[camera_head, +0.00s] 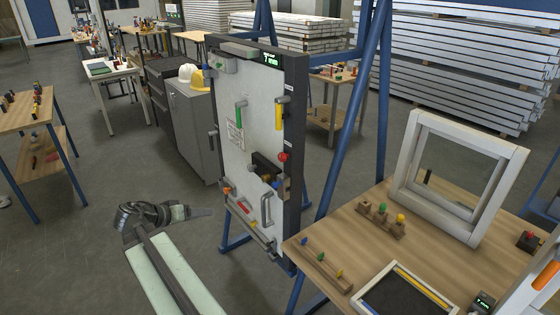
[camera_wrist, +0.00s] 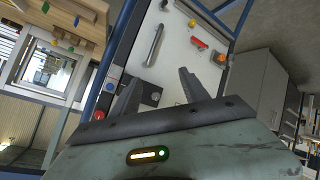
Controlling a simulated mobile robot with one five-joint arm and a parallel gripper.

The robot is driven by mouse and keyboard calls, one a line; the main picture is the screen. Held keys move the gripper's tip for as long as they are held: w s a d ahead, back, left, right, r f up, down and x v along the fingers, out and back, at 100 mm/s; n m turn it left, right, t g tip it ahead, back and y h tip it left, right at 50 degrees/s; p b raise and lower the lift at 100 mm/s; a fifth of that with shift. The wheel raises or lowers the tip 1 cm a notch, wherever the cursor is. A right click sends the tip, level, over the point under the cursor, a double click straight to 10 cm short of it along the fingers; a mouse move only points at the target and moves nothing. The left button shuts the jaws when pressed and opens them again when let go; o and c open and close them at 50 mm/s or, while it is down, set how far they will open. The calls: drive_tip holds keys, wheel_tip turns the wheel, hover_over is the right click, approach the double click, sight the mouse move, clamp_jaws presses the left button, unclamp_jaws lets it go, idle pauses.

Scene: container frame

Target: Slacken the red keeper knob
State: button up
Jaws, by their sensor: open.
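The red keeper knob (camera_head: 283,157) is a small round knob near the right edge of the upright white panel (camera_head: 228,110), about mid-height. It also shows in the wrist view (camera_wrist: 99,114), on the left, beside the dark frame edge. My gripper (camera_head: 204,212) is left of the panel's lower part in the head view, empty and apart from the knob. In the wrist view the two dark fingers of my gripper (camera_wrist: 157,88) are spread, with panel between and beyond them. The knob lies outside the left finger there.
The panel also carries a dark latch block (camera_head: 265,167), a grey bar handle (camera_head: 266,208), a red handle (camera_head: 243,207), an orange knob (camera_head: 227,190) and green and yellow levers. A wooden table (camera_head: 335,235) with a white frame stands right. Floor left of the panel is open.

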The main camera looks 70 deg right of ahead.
drive_tip(key=s+d+r+m+g+h, duration=0.35)
drive_tip(key=s+d+r+m, duration=0.35)
drive_tip(key=s+d, duration=0.45)
drive_tip(key=g, duration=0.3)
approach(280, 158)
drive_tip(key=s, duration=0.1)
drive_tip(key=shift+m+t+h, duration=0.3)
drive_tip(key=shift+t+h, duration=0.05)
drive_tip(key=shift+h, duration=0.1)
drive_tip(key=x, duration=0.8)
drive_tip(key=shift+f, duration=0.2)
